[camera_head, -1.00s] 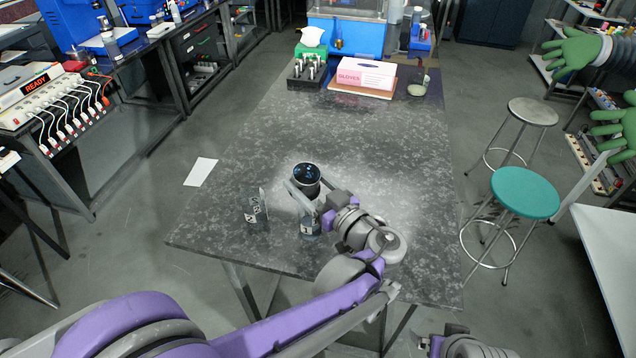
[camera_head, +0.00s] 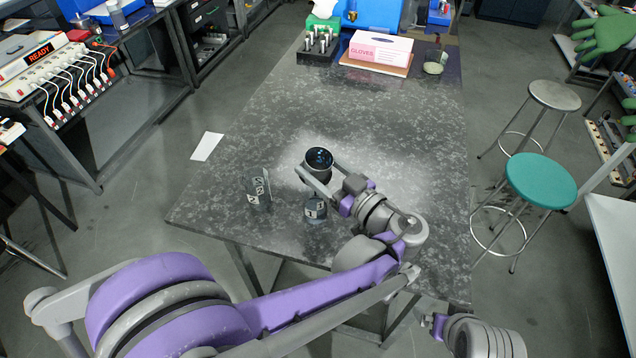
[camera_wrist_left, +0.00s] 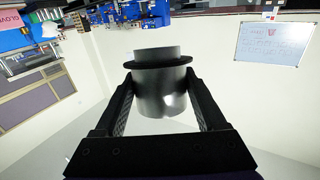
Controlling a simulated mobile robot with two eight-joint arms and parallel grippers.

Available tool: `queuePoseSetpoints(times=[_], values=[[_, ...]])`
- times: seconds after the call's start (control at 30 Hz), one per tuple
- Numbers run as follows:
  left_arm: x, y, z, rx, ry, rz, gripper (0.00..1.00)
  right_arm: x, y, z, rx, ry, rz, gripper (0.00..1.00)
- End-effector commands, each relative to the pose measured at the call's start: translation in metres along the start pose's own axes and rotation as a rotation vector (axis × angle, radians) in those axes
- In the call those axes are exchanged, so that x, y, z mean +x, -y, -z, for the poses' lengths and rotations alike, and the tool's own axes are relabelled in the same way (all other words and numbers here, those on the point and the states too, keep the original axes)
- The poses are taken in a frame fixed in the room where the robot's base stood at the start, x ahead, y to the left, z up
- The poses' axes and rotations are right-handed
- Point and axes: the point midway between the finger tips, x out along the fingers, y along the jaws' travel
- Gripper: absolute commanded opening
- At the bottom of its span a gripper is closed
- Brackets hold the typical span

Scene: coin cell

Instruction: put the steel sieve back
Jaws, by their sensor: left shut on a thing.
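The steel sieve (camera_head: 318,158) is a short round cup with a dark top, seen from above over the near half of the stone-topped table (camera_head: 380,120). In the left wrist view it is a smooth grey cylinder (camera_wrist_left: 163,95) with a dark collar near its upper end. My left gripper (camera_head: 313,173) is shut on it, one finger on each side. Whether its base touches the table is hard to tell. Part of my right arm shows at the bottom right, but its fingers are not clear.
Two small dark stands with white marks, one left (camera_head: 257,187) and one just below the sieve (camera_head: 315,208), are on the table. A glove box (camera_head: 380,48), a vial rack (camera_head: 318,45) and a small jar (camera_head: 434,66) stand at the back. The table's middle is clear.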

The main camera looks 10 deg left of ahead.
Motion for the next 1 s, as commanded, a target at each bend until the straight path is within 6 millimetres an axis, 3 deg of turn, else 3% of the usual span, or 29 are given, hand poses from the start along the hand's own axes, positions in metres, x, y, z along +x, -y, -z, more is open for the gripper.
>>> queuePoseSetpoints(times=[0.33,0.63,0.67,0.8,1.0], values=[[0.000,-0.001,-0.044,0.000,0.000,-0.001,0.15,0.004,0.000,-0.004,0.000,0.003,0.000,1.00],[0.000,-0.001,-0.050,0.000,0.000,-0.001,0.15,0.004,0.000,-0.004,0.000,0.003,0.000,1.00],[0.000,-0.001,-0.050,0.000,0.000,-0.001,0.78,0.004,0.000,-0.004,0.000,0.003,0.000,1.00],[0.000,-0.001,-0.050,0.000,0.000,-0.001,1.00,0.004,0.000,-0.004,0.000,0.003,0.000,1.00],[0.000,-0.001,-0.050,0.000,0.000,-0.001,1.00,0.004,0.000,-0.004,0.000,0.003,0.000,1.00]])
